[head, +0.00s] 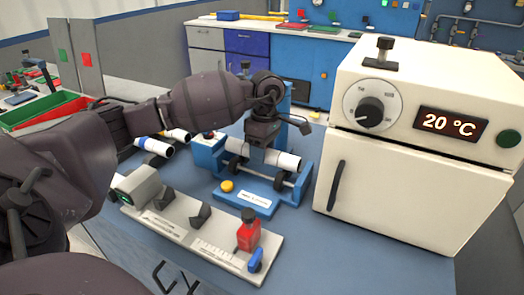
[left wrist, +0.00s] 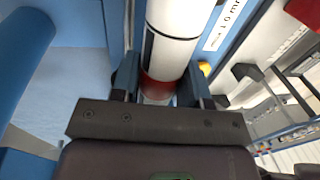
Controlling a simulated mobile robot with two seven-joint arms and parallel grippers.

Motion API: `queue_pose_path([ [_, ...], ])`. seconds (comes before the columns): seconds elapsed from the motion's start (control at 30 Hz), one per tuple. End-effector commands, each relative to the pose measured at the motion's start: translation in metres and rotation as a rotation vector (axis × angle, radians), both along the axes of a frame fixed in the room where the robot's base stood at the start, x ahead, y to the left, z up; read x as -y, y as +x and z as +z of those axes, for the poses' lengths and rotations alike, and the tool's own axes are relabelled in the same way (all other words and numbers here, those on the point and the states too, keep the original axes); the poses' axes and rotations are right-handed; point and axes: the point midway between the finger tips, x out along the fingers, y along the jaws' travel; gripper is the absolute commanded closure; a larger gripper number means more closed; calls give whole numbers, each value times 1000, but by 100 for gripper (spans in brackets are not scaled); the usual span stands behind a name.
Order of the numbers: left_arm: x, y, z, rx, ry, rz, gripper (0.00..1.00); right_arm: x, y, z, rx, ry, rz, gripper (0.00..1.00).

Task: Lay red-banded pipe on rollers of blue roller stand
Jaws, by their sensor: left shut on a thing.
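The blue roller stand (head: 262,204) stands on the blue table in the head view, with dark rollers and a yellow knob. The red-banded pipe (head: 287,160) is white and spans crosswise at the rollers; I cannot tell if it touches them. Its red band (left wrist: 162,88) shows between my fingers in the left wrist view. My left gripper (head: 262,141) reaches down from above and is shut on the pipe near its middle. The gripper hides part of the pipe in the head view. My right gripper is not in view.
A white oven-like box (head: 400,175) reading 20 °C stands close on the right. Other white pipes (head: 153,146) lie to the left, beyond my arm.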

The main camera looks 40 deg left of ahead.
Motion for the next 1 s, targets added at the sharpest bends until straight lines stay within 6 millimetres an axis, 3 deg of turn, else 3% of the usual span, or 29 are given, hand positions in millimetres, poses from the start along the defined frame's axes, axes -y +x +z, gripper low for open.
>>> queue_pose_path([
  [0.7, 0, 0, -9, -1, 1, 0, 84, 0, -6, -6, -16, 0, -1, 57],
  [0.73, 0, 0, -9, 0, 1, 0, 57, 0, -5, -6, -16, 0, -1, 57],
  [0.9, 0, 0, -9, 0, 0, 0, 31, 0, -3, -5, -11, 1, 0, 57],
  [1.0, 0, 0, -9, 0, 0, 0, 29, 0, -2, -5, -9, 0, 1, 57],
])
